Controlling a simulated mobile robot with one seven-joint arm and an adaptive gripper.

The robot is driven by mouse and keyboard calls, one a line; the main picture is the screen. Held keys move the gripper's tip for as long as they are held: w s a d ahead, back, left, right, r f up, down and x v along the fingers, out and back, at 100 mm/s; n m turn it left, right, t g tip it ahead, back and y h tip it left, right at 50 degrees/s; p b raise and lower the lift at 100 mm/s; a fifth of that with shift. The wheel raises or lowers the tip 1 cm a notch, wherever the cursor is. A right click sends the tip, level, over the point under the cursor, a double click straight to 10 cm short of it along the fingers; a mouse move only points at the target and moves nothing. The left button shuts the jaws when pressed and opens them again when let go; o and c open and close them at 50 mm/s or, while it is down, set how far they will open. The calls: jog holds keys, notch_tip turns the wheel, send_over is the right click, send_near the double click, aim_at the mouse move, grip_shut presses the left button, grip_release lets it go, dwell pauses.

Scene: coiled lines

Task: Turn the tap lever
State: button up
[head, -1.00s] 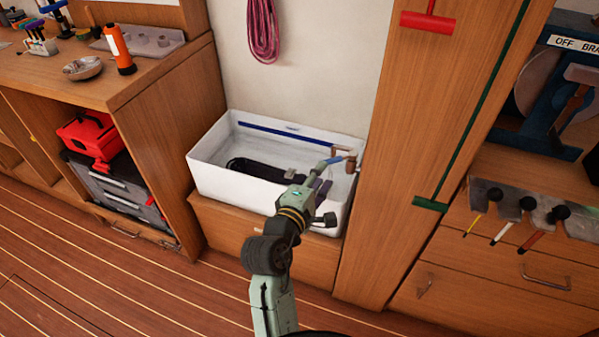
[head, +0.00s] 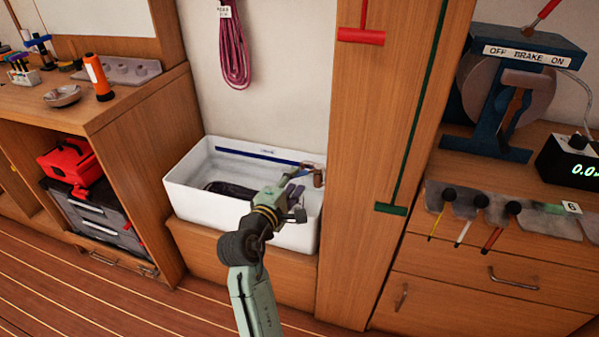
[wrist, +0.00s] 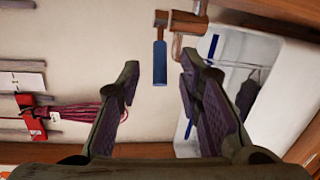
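The tap (head: 319,177) is a brown fitting at the back right corner of the white basin (head: 190,200). In the wrist view the tap body (wrist: 182,21) is at the top, and its blue lever (wrist: 160,62) points down the picture. My gripper (wrist: 158,72) is open and empty, with one dark finger on each side of the lever in that view. I cannot tell how far the lever is beyond the fingertips; no contact shows. In the head view my gripper (head: 290,188) is over the basin's right part, partly hiding the tap area.
A dark coiled line (head: 232,189) lies in the basin. A pink coiled rope (head: 235,50) hangs on the wall above. A wooden panel (head: 365,150) stands close on the basin's right, with a green T-handle (head: 391,209). A winch with a brake sign (head: 510,90) is further right.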

aim_at(298, 176)
jog(key=shift+p+x, duration=0.3)
jog(key=shift+x, duration=2)
jog(key=shift+c, duration=0.2)
grip_shut()
